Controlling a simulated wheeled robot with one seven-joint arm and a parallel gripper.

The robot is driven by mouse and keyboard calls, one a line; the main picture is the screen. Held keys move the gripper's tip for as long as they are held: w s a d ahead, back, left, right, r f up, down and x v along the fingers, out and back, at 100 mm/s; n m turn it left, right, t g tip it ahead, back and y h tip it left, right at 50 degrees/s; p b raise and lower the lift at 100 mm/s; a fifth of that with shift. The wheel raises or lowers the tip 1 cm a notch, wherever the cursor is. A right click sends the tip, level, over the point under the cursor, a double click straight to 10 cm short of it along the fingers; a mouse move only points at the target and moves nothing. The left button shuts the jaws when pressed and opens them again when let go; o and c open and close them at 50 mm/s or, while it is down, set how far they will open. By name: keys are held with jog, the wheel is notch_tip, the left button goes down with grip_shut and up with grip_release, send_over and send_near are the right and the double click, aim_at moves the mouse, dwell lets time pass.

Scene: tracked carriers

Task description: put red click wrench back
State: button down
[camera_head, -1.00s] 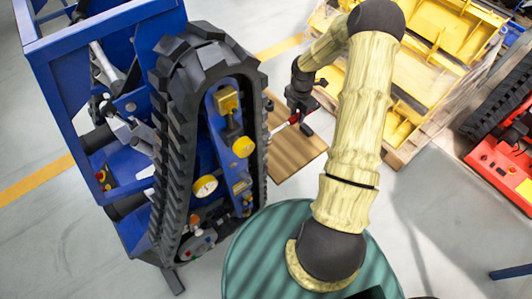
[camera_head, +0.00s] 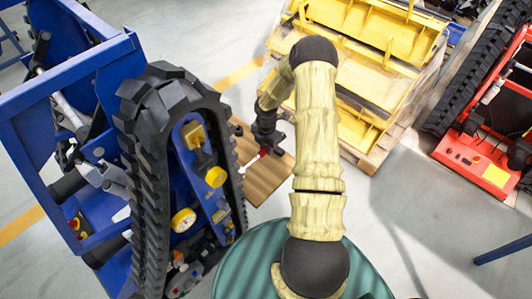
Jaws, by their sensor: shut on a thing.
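My gripper (camera_head: 268,148) is at the end of my arm, beside the right side of the black track of the blue carrier. It is shut on the red click wrench (camera_head: 263,154), whose red part shows just below the jaws. A thin pale shaft (camera_head: 250,164) runs from it down and left toward the track. The wrench is above a brown wooden board (camera_head: 262,185); whether it touches the board I cannot tell. The jaws themselves are small and dark here.
The blue tracked carrier (camera_head: 70,68) with its black track (camera_head: 150,130) stands close on the left. A yellow frame (camera_head: 385,55) on a wooden pallet stands behind right. A red tracked machine (camera_head: 470,165) is at the far right. Grey floor is free between them.

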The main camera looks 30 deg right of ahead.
aim_at(266, 153)
jog(key=shift+f+p, duration=0.6)
jog(key=shift+f, duration=1.45)
jog(key=c, duration=1.1)
grip_release()
jog(key=shift+c, duration=0.2)
notch_tip(266, 153, up, 12)
jog(key=b, duration=0.3)
jog(key=shift+w, duration=0.1)
